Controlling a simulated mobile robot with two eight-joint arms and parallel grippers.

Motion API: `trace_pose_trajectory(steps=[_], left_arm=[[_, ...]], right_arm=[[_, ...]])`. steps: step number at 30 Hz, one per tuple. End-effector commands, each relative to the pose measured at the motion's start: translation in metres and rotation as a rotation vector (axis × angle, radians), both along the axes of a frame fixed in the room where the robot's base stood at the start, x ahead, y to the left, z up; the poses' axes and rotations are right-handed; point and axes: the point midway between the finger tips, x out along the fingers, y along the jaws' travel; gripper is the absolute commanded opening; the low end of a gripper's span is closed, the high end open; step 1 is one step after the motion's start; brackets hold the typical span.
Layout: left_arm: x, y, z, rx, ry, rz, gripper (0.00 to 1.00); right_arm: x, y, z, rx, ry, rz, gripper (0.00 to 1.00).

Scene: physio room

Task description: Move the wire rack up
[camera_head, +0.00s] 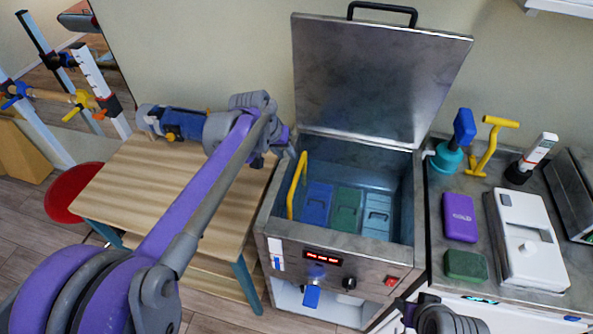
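The steel tank (270,215) stands open with its lid (375,80) raised. Inside, a yellow upright handle (297,185) shows at the left wall; it seems to belong to the wire rack, whose wires I cannot make out. Blue, green (345,210) and light blue packs (377,215) sit low in the tank. My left gripper (287,150) is above the tank's back left corner, close to the top of the yellow handle; its fingers are too small and dark to read. My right gripper (405,308) shows only partly at the bottom edge, in front of the tank.
A wooden table (155,185) stands left of the tank, with a red stool (75,192) beyond it. The right counter holds a purple pack (459,217), a green sponge-like block (465,265), a white device (528,240) and a yellow-handled tool (490,145). The raised lid blocks the back.

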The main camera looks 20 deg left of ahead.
Motion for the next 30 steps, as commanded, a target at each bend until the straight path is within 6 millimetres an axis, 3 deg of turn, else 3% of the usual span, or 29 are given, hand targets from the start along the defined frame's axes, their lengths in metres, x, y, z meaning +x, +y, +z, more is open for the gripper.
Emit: trace_pose_trajectory(steps=[7, 21, 30], left_arm=[[0.014, -0.003, -0.018, -0.005, 0.002, 0.0, 0.32], [0.044, -0.017, -0.09, -0.006, 0.002, 0.0, 0.32], [0.048, -0.019, -0.101, -0.005, 0.001, 0.001, 0.32]], right_arm=[[-0.001, 0.0, -0.002, 0.0, 0.001, 0.0, 0.46], [-0.001, 0.0, -0.006, 0.0, 0.003, 0.0, 0.46], [-0.002, 0.0, -0.006, 0.0, 0.003, 0.0, 0.46]])
